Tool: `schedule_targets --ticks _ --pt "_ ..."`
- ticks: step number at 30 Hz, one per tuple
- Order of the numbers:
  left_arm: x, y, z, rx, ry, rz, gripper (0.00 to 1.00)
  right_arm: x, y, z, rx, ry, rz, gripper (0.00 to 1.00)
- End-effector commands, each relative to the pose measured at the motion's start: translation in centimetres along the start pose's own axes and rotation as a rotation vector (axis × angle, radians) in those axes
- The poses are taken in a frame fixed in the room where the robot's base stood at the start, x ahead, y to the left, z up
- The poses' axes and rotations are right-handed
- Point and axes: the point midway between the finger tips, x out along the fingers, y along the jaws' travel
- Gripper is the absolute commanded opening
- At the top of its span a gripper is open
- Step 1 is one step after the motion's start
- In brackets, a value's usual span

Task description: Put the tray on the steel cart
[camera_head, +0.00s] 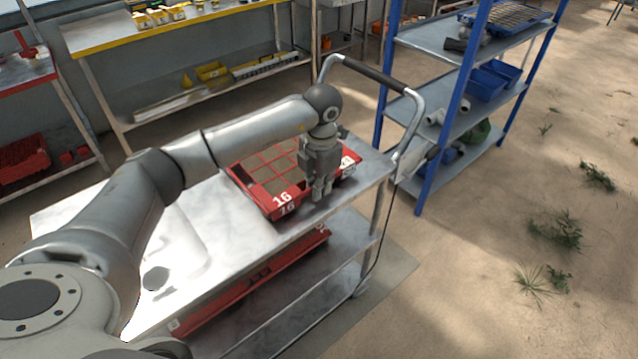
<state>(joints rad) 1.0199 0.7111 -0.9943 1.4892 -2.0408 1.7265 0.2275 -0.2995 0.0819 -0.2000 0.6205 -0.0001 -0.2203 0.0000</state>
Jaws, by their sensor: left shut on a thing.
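The red tray (247,187) has a grid of brown-filled cells and a white "16" on its wall. It is at the far end of the steel cart's (215,245) top, near the push handle. It looks level and seems to lie on the top, though a small gap beneath it cannot be ruled out. My left gripper (321,193) points down and is shut on the tray's near right wall. The gripper hides part of that wall and some cells. My right gripper is not in view.
Another red tray (255,275) lies on the cart's lower shelf. The cart's curved handle (375,73) rises behind the tray. A blue-framed shelf rack (449,110) stands to the right, and a yellow-edged bench (115,35) at the back. The cart's near top is mostly clear.

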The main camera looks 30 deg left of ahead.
Motion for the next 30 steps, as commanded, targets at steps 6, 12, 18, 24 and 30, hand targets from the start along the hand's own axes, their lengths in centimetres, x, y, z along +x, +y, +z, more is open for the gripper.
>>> schedule_targets --ticks 6,12,18,24,30 --pt "-0.1 0.1 0.1 0.000 -0.004 0.002 0.00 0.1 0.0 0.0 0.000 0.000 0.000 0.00" --pt "0.2 0.0 0.0 0.000 -0.001 0.000 0.21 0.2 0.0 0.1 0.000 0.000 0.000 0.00" --pt "0.2 0.0 0.0 0.000 0.000 0.000 0.28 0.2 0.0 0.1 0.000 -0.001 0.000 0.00" --pt "-0.2 0.0 0.0 0.000 -0.001 0.000 0.28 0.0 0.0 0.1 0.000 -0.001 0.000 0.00" --pt "-2.8 0.1 0.1 0.001 -0.005 0.003 0.28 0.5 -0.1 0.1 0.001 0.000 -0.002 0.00"
